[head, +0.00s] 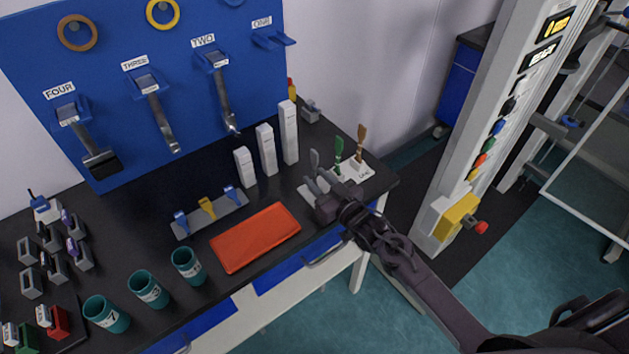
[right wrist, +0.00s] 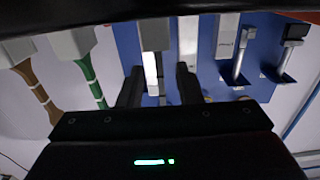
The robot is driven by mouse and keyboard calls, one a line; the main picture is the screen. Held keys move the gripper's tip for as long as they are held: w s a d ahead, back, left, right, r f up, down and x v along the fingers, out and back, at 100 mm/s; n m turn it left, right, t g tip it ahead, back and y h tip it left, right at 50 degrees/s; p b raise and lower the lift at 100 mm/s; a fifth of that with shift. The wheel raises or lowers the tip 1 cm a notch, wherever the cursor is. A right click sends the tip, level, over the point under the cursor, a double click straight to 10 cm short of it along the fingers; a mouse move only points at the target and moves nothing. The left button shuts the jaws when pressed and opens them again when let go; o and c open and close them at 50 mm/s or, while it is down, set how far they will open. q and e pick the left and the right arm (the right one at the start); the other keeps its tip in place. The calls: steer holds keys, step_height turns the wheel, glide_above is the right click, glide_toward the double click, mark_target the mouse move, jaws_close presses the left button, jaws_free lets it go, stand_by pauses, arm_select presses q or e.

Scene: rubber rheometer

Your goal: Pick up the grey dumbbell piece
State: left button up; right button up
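The grey dumbbell piece (head: 315,159) stands upright in the nearest slot of a small stand at the right end of the bench. Its thin dark shaft also shows in the right wrist view (right wrist: 160,75), between my two fingers. My right gripper (head: 317,181) is low beside the stand, its fingers on either side of the grey piece. The right wrist view shows the fingers (right wrist: 159,88) apart, with gaps at both sides of the shaft. The lower part of the piece is partly hidden by the gripper in the head view. My left gripper is not in view.
A green dumbbell piece (head: 338,150) and a brown one (head: 361,140) stand close by in the same row. An orange tray (head: 256,238) lies to the left. White upright blocks (head: 266,150) stand behind. Teal cups (head: 187,266) are at the front left.

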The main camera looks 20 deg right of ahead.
steer(key=shift+x, duration=0.9)
steer(key=shift+s, duration=0.1)
steer(key=shift+c, duration=0.3)
jaws_close()
steer(key=shift+r, duration=0.1)
